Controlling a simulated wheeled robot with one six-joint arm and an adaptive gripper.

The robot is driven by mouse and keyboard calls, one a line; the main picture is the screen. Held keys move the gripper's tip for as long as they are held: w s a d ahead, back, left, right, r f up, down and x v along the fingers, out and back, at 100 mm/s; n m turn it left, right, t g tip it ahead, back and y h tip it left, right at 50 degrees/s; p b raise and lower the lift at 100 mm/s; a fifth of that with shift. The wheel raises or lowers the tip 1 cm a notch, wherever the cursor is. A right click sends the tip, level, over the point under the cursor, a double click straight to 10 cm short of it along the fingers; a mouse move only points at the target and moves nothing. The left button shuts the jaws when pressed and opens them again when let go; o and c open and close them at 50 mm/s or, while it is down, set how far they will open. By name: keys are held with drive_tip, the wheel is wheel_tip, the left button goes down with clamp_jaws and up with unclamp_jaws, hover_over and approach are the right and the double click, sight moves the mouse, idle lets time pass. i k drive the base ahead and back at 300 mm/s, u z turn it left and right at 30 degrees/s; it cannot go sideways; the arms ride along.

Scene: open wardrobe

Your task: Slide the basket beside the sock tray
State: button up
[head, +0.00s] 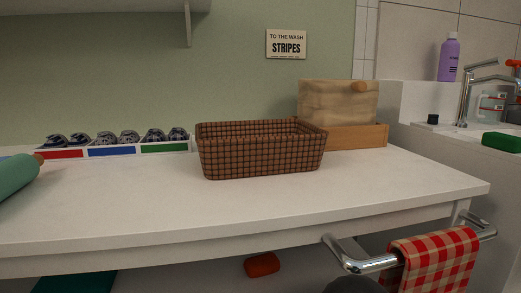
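A brown woven basket (262,158) with a dark grid pattern stands upright near the middle of the white tabletop. The sock tray (112,151) is along the wall at the back left. It is white with red, blue and green front panels and holds several dark patterned socks in three sections. The basket is to the right of the tray and a little nearer, with its left end close to the tray's right end. I cannot tell whether they touch. My gripper is not in view.
A wooden box (357,137) with a pale block in it stands behind the basket's right end. A teal cylinder (15,177) lies at the left edge. The front of the tabletop (200,210) is clear. A metal rail (372,265) with a red checked towel (437,262) is at the front right.

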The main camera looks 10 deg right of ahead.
sight(246, 148)
drive_tip(key=k, duration=0.5)
drive_tip(key=z, duration=1.5)
drive_tip(key=k, duration=1.25)
drive_tip(key=u, duration=1.45)
drive_tip(key=i, duration=0.5)
